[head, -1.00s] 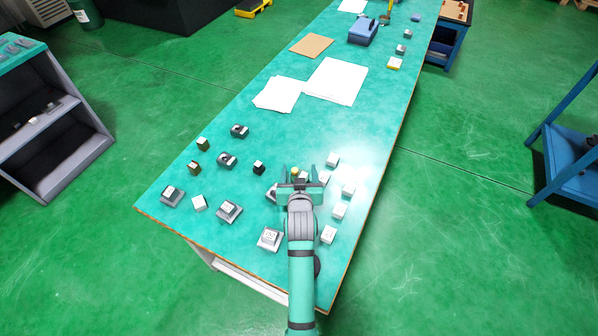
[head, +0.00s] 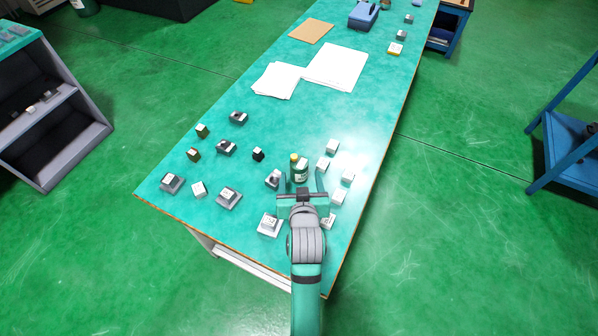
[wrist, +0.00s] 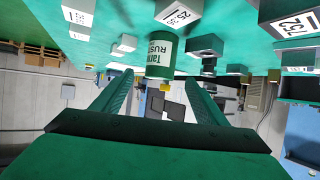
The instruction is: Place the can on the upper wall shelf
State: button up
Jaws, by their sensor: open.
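The can (head: 300,171) is green with a white label and a yellow cap. It stands upright on the green-topped table (head: 230,180), near the right edge. In the wrist view the can (wrist: 160,56) appears upside down, its cap toward the gap between my fingers. My gripper (head: 304,186) is open, with a finger on either side of the gap facing the can. In the wrist view its fingertips (wrist: 159,80) straddle the can's cap end; I cannot tell whether they touch it. No upper wall shelf is clearly visible.
Several small labelled blocks crowd the can, including a white block (head: 322,163) to its right and a grey one (head: 272,179) to its left. Paper sheets (head: 337,66) lie farther back. A grey shelf unit (head: 70,150) stands on the floor at left, a blue rack (head: 570,150) at right.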

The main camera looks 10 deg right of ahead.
aim_at(296, 163)
jog(key=shift+w+d+n+g+y, duration=0.6)
jog(key=shift+w+d+y, duration=0.1)
jog(key=shift+w+d, duration=0.05)
jog(key=shift+w+d+r+n+g+y, duration=0.1)
jog(key=shift+n+g+y, duration=0.2)
jog(key=shift+n+y, duration=0.15)
jog(key=shift+d+r+n+g+y, duration=0.1)
jog(key=shift+n+g+y, duration=0.25)
jog(key=shift+n, duration=0.1)
jog(key=x, duration=1)
jog(key=shift+w+a, duration=0.25)
jog(key=shift+w, duration=0.05)
jog(key=shift+c, duration=0.7)
jog(key=c, duration=1.3)
